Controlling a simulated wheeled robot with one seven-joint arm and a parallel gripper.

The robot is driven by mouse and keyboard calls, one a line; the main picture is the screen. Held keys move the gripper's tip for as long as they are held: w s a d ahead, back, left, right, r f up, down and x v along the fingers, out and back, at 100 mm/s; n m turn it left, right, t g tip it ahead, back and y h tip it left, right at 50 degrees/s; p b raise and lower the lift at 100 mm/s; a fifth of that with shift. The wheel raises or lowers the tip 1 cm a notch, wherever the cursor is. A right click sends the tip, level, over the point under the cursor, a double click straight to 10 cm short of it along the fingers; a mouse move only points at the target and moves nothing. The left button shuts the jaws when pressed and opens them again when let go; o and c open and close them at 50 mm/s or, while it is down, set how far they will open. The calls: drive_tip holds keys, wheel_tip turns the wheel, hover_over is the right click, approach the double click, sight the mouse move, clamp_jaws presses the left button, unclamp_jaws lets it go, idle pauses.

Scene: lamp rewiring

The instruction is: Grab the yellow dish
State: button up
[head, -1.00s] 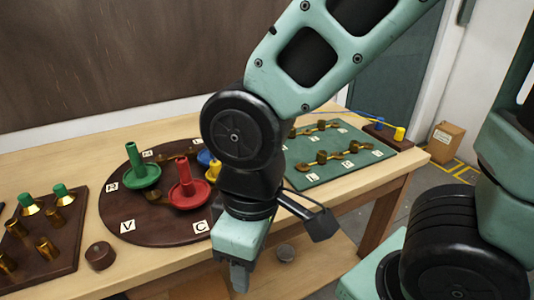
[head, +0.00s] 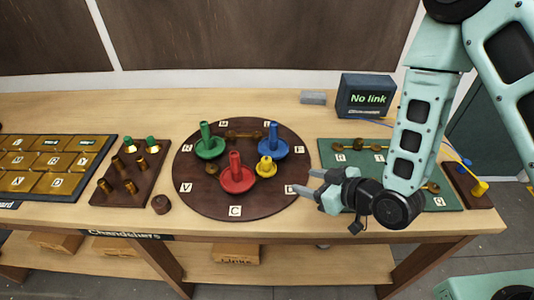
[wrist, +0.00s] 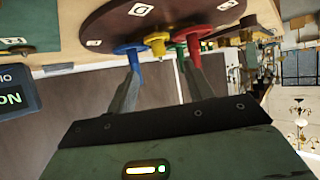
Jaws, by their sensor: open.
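The yellow dish (head: 266,168), small with a short stem, sits on the round brown board (head: 209,205) at its right side. It stands between the red dish (head: 237,180) and the blue dish (head: 273,147). My gripper (head: 309,182) is open and empty at the board's right edge, fingers pointing left towards the yellow dish, apart from it. In the wrist view the yellow dish (wrist: 156,44) shows between my two fingers (wrist: 162,75), beyond their tips. The blue dish (wrist: 130,50) is by the left finger and the red one (wrist: 193,45) by the right.
A green dish (head: 210,147) stands at the board's back left. A green panel (head: 330,152) with brass parts lies to the right, partly under my arm. A "No link" box (head: 366,97) stands behind it. A peg block (head: 130,178) is left of the board.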

sight(270, 163)
drive_tip(key=shift+t, duration=0.5)
drive_tip(key=x, duration=0.5)
drive_tip(key=r+b+x, duration=0.1)
drive_tip(key=x, duration=0.9)
drive_tip(key=shift+w+a, duration=0.45)
drive_tip(key=shift+w, duration=0.05)
drive_tip(key=shift+w+a+f, duration=0.2)
drive_tip(key=shift+w+a, duration=0.05)
drive_tip(key=c, duration=1.1)
